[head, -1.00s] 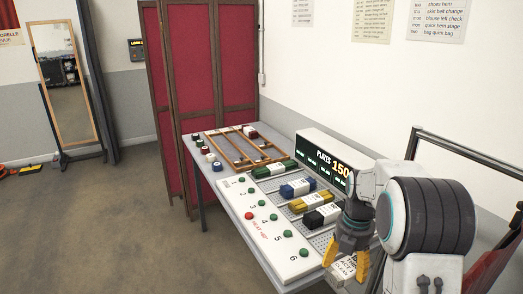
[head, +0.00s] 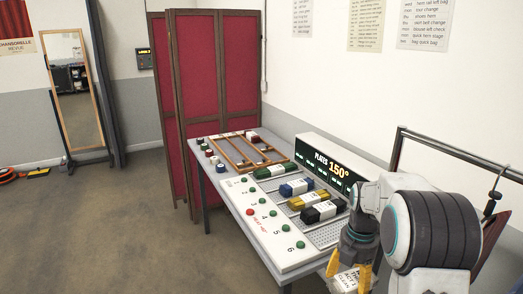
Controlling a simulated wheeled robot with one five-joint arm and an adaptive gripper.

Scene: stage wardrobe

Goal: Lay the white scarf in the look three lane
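My gripper (head: 350,272) is at the bottom right, past the table's near end, with its yellow fingers apart. A white thing with dark print (head: 348,279) shows between and below the fingertips. I cannot tell whether it is gripped or lies behind them, or whether it is the white scarf. A wooden frame split into lanes (head: 236,161) lies at the table's far end, well away from my gripper. A dark red roll with a white band (head: 253,135) is at its back. I cannot read lane labels. No other white scarf is clear.
Green (head: 274,171), blue (head: 296,187), yellow (head: 308,200) and black (head: 323,211) rolls lie on plates beside a white button panel (head: 270,238). A display (head: 325,164) reads 150°. Small spools line the table's left edge. A red screen (head: 215,100) stands behind.

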